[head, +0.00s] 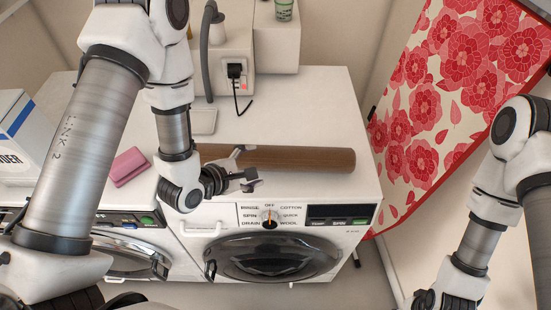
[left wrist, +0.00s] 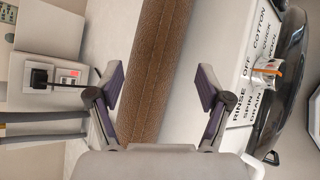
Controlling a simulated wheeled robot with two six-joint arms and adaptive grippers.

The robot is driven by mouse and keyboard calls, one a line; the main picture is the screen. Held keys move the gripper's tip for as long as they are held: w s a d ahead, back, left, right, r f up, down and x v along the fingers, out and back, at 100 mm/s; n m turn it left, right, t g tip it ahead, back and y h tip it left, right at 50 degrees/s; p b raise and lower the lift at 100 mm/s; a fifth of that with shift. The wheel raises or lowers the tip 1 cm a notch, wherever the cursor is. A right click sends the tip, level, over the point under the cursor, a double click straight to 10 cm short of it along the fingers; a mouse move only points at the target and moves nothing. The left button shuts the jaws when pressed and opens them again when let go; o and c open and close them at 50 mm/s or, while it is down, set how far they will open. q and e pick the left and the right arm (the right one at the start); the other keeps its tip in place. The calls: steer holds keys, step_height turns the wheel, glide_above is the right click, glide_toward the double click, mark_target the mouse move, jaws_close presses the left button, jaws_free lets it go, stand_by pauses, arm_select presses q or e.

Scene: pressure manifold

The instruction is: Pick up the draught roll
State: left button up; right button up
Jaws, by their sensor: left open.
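The draught roll (head: 290,159) is a long brown cylinder lying left to right on top of the white washing machine. Its left part is hidden behind my left arm in the head view. My left gripper (head: 245,168) is open at the roll's near side in that view. In the left wrist view the roll (left wrist: 155,70) runs lengthwise between the two spread fingers of my left gripper (left wrist: 160,92), nearer the left finger, with a gap to the right one. I cannot tell whether either finger touches it. My right gripper (head: 440,300) is at the bottom right edge, only partly shown.
The washing machine (head: 345,105) has a control panel and round door in front. A plugged-in cable (head: 240,95) hangs behind the roll. A pink sponge-like block (head: 129,166) and a powder box (head: 22,135) are at left. A floral ironing board (head: 440,110) leans at right.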

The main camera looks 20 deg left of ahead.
mark_target(267, 161)
arm_select(q)
steer(key=x, duration=0.2)
steer(key=p+x, duration=0.1)
steer(key=x, duration=0.1)
steer(key=d+p+x, duration=0.1)
steer(key=shift+w+d+r, duration=0.1)
steer(key=shift+w+r, duration=0.05)
steer(key=shift+w, duration=0.2)
steer(key=shift+w+f, duration=0.2)
steer(key=shift+a, duration=0.3)
steer(key=shift+d, duration=0.15)
steer(key=c, duration=1.2)
steer(key=shift+o, duration=0.2)
